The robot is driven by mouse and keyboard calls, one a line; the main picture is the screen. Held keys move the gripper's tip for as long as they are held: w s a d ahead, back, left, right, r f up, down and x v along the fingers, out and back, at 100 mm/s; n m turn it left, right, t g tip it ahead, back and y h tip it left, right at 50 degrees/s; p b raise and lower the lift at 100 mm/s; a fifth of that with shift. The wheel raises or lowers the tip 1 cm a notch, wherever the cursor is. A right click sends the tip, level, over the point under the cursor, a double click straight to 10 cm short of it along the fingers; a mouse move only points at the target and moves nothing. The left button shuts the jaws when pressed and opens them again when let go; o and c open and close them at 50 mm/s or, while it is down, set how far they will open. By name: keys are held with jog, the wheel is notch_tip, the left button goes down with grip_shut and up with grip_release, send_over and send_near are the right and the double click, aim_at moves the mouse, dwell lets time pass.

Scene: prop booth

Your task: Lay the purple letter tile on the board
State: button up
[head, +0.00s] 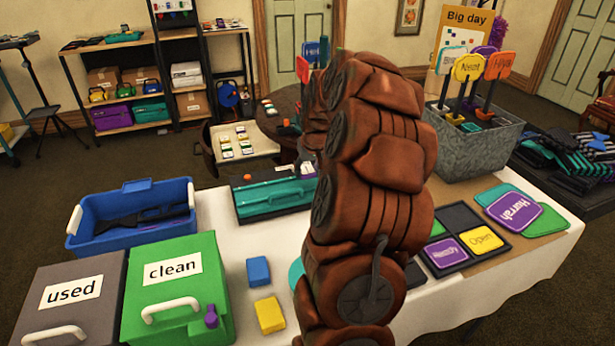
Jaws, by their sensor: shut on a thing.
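My brown, thick-segmented arm rises through the middle of the head view and bends over at the top. My gripper does not show; my own arm links hide that part of the table. A dark board (459,217) lies on the right part of the table. On it are a purple tile (446,252) with white lettering and a yellow tile (481,240) reading "Open". Its upper squares look dark and bare. A green piece (436,228) shows at its left, partly hidden by my arm. I cannot tell which purple tile the task means.
Rounded signs, one purple reading "Hurrah" (513,211), lie right of the board. A metal bin (470,147) of paddles stands behind.

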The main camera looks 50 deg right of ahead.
aim_at(309, 172)
jog(key=shift+w+d, duration=0.1)
jog(key=shift+w, duration=0.05)
jog(key=shift+f, duration=0.35)
jog(key=shift+f+p, duration=0.3)
jog(key=shift+f, duration=1.15)
jog(key=shift+f, duration=0.2)
jog(key=o, duration=1)
jog(key=shift+r, duration=0.15)
jog(key=shift+r, duration=0.55)
jog(key=b+v, duration=0.1)
jog(key=v, duration=1)
jog(key=shift+s, duration=0.2)
